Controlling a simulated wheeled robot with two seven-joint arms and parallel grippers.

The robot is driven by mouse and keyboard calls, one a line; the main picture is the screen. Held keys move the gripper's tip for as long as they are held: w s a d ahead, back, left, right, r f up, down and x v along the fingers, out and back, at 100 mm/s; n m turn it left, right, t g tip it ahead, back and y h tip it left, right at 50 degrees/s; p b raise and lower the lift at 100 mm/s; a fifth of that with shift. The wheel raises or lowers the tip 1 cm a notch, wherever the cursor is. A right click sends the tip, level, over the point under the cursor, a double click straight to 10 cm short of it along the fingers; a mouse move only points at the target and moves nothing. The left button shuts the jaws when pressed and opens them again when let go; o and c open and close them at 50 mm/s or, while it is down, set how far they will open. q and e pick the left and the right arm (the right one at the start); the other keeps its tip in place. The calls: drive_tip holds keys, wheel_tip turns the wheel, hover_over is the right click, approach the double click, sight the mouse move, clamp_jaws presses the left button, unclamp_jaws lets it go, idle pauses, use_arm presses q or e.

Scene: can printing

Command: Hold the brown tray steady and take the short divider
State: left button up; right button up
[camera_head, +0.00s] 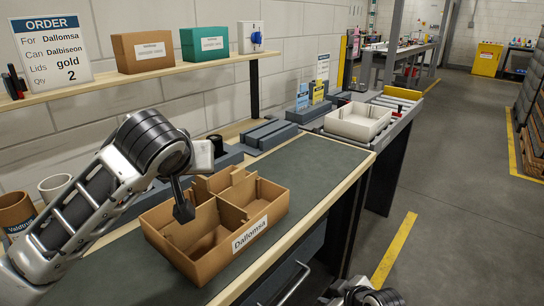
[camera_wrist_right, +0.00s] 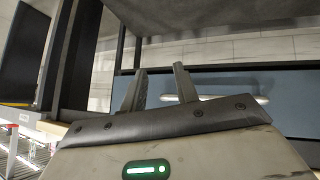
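The brown tray (camera_head: 205,262) sits on the dark mat of the workbench, with a white "Dallomsa" label on its front. Brown dividers (camera_head: 232,212) stand inside and split it into compartments; I cannot tell for certain which is the short one. My left gripper (camera_head: 183,208) reaches down at the tray's left back wall, its dark finger overlapping the wall; whether it is clamped on it is unclear. My right gripper (camera_head: 366,294) is low at the bottom edge, right of the bench and away from the tray. In the right wrist view its two fingers (camera_wrist_right: 159,90) are apart and empty.
A white tray (camera_head: 358,122) stands farther along the bench. Cups (camera_head: 55,187) stand at the left. A shelf holds an order sign (camera_head: 50,48), a brown box (camera_head: 142,50) and a green box (camera_head: 205,45). A drawer handle (camera_head: 292,284) sticks out below the bench edge.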

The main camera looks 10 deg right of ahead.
drive_tip(key=w+d+r+n+g+y, duration=0.15)
drive_tip(key=w+d+r, duration=0.25)
drive_tip(key=w+r, duration=0.55)
drive_tip(key=w+d+r+n+t, duration=0.1)
drive_tip(key=w+d+r+n, duration=0.2)
drive_tip(key=w+r, duration=0.6)
drive_tip(key=a+r+n+g, duration=0.1)
drive_tip(key=a+r+n, duration=0.1)
drive_tip(key=a+r, duration=0.1)
drive_tip(key=a+r+n+g+y, duration=0.1)
drive_tip(key=a+r+n, duration=0.1)
drive_tip(key=a+r, duration=0.1)
drive_tip(key=shift+w+a+g, duration=0.1)
drive_tip(key=shift+g, duration=0.25)
drive_tip(key=s+a+r+n+g+h, duration=0.1)
drive_tip(key=a+r+n, duration=0.1)
drive_tip(key=a+n, duration=0.15)
drive_tip(key=s+a+r+n+g, duration=0.1)
drive_tip(key=a+r+n+g, duration=0.1)
drive_tip(key=a, duration=0.3)
wheel_tip(320, 180, up, 6)
drive_tip(key=n+g+h, duration=0.2)
drive_tip(key=n+h, duration=0.2)
drive_tip(key=n, duration=0.1)
hover_over(273, 223)
drive_tip(key=shift+n, duration=0.3)
drive_tip(key=f, duration=1.5)
drive_tip(key=shift+w+d+f, duration=0.1)
drive_tip(key=shift+w+f, duration=0.15)
